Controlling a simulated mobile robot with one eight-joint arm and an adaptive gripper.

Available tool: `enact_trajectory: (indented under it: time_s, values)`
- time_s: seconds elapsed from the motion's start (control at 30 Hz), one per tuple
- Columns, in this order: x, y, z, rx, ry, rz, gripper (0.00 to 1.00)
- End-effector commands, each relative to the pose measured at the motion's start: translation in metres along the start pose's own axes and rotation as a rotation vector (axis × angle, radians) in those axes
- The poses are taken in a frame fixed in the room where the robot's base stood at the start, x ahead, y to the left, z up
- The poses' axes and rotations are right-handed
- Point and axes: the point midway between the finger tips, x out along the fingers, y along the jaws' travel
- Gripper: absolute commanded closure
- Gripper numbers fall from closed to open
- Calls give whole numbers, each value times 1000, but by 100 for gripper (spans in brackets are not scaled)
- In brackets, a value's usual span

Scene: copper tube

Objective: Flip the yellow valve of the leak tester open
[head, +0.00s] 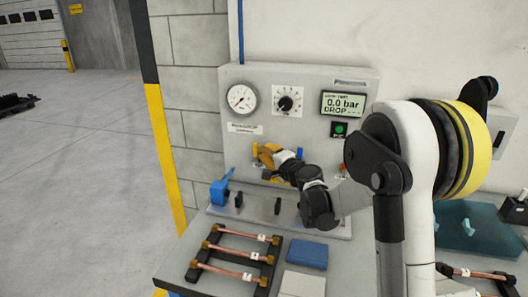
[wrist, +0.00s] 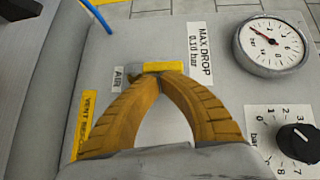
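The leak tester (head: 312,82) is a grey panel against the wall. Its yellow valve handle (head: 255,149) stands upright on the panel's lower left. It shows as a yellow bar in the wrist view (wrist: 172,66), next to an AIR label. My gripper (head: 264,150) has yellow-brown fingers and is at the panel, just right of the handle in the head view. In the wrist view its fingertips (wrist: 158,76) come together right at the handle's edge. I see nothing between them. The fingertips overlap part of the handle, so I cannot tell whether they touch it.
A blue handle (head: 300,153) sits right of my gripper on the panel.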

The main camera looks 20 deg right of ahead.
Motion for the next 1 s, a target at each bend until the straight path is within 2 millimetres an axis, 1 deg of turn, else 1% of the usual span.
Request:
enact_trajectory:
  time_s: [0.37, 0.63, 1.0]
  values:
    - [5, -10, 5, -116, -2, 113, 100]
    - [13, -16, 13, -280, -2, 277, 100]
    - [24, -17, 26, -500, -2, 498, 100]
